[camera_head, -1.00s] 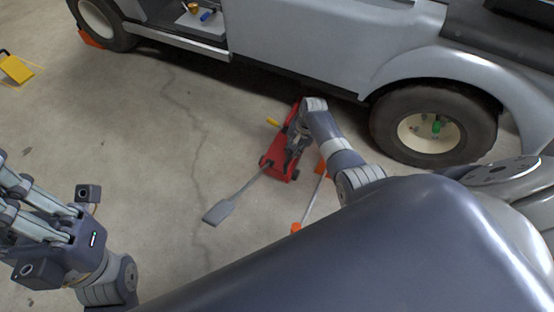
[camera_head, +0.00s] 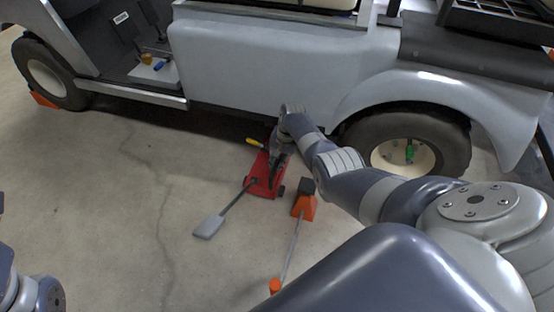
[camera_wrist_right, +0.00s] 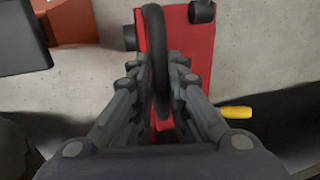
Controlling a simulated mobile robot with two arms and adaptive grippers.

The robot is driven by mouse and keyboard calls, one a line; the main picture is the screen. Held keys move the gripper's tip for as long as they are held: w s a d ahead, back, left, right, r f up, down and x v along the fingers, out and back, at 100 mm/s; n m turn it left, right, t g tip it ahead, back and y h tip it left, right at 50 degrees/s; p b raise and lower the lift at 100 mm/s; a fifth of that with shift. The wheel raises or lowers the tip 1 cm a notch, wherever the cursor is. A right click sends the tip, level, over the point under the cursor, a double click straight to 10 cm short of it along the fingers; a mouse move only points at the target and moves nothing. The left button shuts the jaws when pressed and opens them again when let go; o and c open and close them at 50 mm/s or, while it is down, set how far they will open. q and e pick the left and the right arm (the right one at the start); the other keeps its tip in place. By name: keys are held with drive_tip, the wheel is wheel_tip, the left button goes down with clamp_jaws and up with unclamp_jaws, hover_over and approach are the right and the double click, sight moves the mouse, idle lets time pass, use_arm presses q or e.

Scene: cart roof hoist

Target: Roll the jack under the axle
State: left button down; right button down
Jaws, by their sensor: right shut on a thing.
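The red jack (camera_head: 262,182) stands on the floor beside the grey cart (camera_head: 265,65), left of the cart's near right wheel (camera_head: 405,150). Its far end is close to the shadow under the cart's sill. My right gripper (camera_head: 277,150) is over the jack. In the right wrist view, its fingers (camera_wrist_right: 158,95) are shut on the jack's black loop handle (camera_wrist_right: 157,40), with the red body (camera_wrist_right: 193,50) below. The axle is hidden behind the cart body and wheel. Only a part of my left wrist shows at the lower left corner; its fingers are out of the picture.
The jack's lever with a grey pad (camera_head: 209,227) sticks out toward the front left. An orange stand (camera_head: 304,204) with a dark top stands just right of the jack, a rod running from it to an orange end (camera_head: 275,286).

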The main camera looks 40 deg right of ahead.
drive_tip(key=shift+w+d+r, duration=0.1)
drive_tip(key=shift+w+d, duration=0.1)
drive_tip(key=shift+d, duration=0.15)
drive_tip(key=c, duration=1.7)
unclamp_jaws()
drive_tip(key=shift+o, duration=0.7)
drive_tip(key=shift+a, duration=0.1)
wheel_tip(320, 180, up, 12)
drive_tip(key=s+d, duration=0.1)
drive_tip(key=s, duration=0.1)
drive_tip(key=shift+d+f, duration=0.2)
